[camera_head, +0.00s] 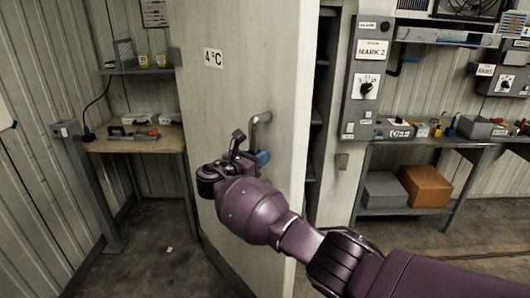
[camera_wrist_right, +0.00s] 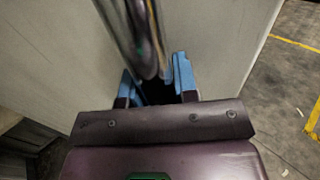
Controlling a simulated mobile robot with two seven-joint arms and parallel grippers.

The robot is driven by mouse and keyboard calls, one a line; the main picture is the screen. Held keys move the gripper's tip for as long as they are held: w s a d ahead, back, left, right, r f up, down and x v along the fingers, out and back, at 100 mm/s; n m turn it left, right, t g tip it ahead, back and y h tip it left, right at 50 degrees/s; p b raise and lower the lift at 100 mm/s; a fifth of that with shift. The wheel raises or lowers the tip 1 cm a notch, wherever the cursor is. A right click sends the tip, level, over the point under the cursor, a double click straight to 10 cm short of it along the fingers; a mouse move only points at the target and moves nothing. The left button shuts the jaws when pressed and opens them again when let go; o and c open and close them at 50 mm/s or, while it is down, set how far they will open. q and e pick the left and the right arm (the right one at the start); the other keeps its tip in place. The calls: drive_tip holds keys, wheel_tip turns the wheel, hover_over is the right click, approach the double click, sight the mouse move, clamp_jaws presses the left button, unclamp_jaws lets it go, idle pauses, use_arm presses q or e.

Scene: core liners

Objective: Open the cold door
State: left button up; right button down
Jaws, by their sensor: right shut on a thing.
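The cold door (camera_head: 225,110) is a tall pale panel with a "4°C" label, and it stands ajar with a dark gap and shelves showing at its right. Its metal handle (camera_head: 258,122) is a bent bar near the right edge. My right gripper (camera_head: 258,158) is at the lower part of the handle, its arm coming from the lower right. In the right wrist view, the blue fingers (camera_wrist_right: 158,85) are on both sides of the handle bar (camera_wrist_right: 140,40), close to the door face (camera_wrist_right: 215,40). The exact contact is partly hidden. My left gripper is not in view.
A wooden-topped bench (camera_head: 145,146) stands left of the door. A grey control panel (camera_head: 368,75) is right of the opening. A shelf bench (camera_head: 425,155) with an orange-brown box (camera_head: 425,187) and a grey box (camera_head: 384,190) stands further right. Some floor is clear.

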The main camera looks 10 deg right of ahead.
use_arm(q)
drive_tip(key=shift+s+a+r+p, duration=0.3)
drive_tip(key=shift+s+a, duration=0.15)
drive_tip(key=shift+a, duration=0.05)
use_arm(e)
drive_tip(key=shift+s+a+f, duration=0.15)
drive_tip(key=shift+s+a, duration=0.15)
drive_tip(key=shift+a, duration=0.25)
drive_tip(key=shift+s+a+f, duration=0.1)
drive_tip(key=shift+s+a, duration=0.2)
drive_tip(key=shift+a, duration=0.3)
drive_tip(key=shift+s+a+f, duration=0.15)
drive_tip(key=shift+s+a, duration=0.15)
drive_tip(key=shift+a, duration=0.25)
